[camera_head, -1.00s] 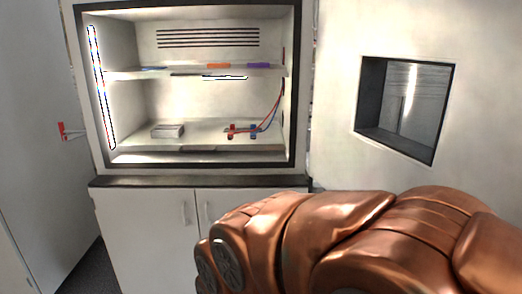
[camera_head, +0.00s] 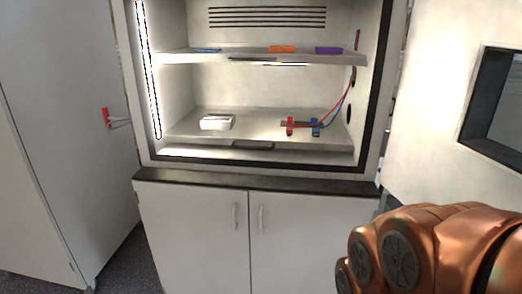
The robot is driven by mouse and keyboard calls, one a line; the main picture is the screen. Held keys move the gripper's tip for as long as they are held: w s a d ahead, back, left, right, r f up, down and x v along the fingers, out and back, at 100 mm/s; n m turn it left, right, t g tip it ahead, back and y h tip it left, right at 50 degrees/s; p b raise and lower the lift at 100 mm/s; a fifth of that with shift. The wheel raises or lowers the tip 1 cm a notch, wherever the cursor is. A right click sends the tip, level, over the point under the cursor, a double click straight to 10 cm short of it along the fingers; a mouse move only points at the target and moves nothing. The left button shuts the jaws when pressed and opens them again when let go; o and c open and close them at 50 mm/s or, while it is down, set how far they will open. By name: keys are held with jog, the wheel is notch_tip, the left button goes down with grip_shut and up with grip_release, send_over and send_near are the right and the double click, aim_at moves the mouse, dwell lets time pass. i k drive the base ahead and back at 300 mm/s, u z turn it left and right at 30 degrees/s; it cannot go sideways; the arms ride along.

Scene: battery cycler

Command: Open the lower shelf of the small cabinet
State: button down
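The small cabinet (camera_head: 146,100) stands ahead with its upper chamber open. Its lower shelf (camera_head: 190,131) is a pale board near the chamber floor, with a dark handle (camera_head: 253,145) at the middle of its front edge. A small white block (camera_head: 216,122) lies on the shelf's left half. A red and blue clip holder (camera_head: 302,125) with red and blue wires sits on its right half. The upper shelf (camera_head: 180,57) is above, carrying orange, purple and blue items. My copper-coloured arm is at the lower right, apart from the shelf. My gripper is outside the picture.
The chamber's door (camera_head: 440,110), with a dark-framed window (camera_head: 497,100), stands open at the right. Two closed lower doors (camera_head: 190,235) are below the dark ledge (camera_head: 250,187). A grey wall or panel with a red-ended fitting (camera_head: 107,118) is at the left.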

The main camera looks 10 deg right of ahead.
aim_at(256, 127)
jog(key=u, duration=0.05)
jog(key=k, duration=0.5)
jog(key=i, duration=1)
jog(key=u, duration=1)
jog(key=i, duration=0.25)
jog(key=u, duration=0.3)
